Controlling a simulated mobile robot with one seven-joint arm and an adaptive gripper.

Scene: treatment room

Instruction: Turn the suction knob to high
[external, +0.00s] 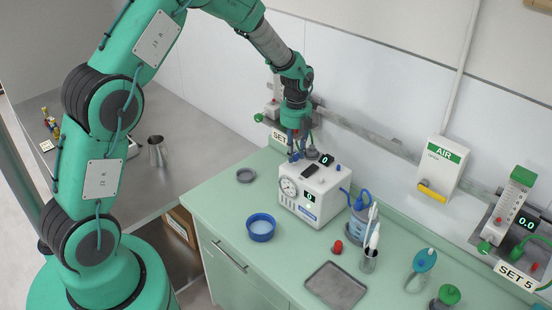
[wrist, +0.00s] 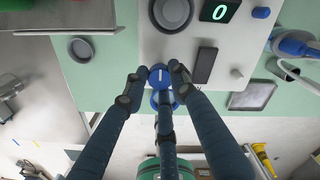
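The blue suction knob (wrist: 160,75) is on the top of the white suction unit (external: 312,197), which stands on the green counter. In the wrist view a short white pointer line on the knob runs nearly straight up and down. My gripper (wrist: 158,77) has a dark finger close on each side of the knob and a third finger below it. I cannot tell whether the fingertips touch it. In the external view my gripper (external: 300,155) reaches down onto the unit's top and hides the knob. The unit's lit display (wrist: 220,10) reads 0.
A black rectangular panel (wrist: 205,65) lies just right of the right finger. A grey dish (external: 246,175) and blue bowl (external: 262,236) are left of and in front of the unit. A blue-topped bottle (external: 360,222), cup of tools (external: 369,262) and metal tray (external: 335,293) stand to the right.

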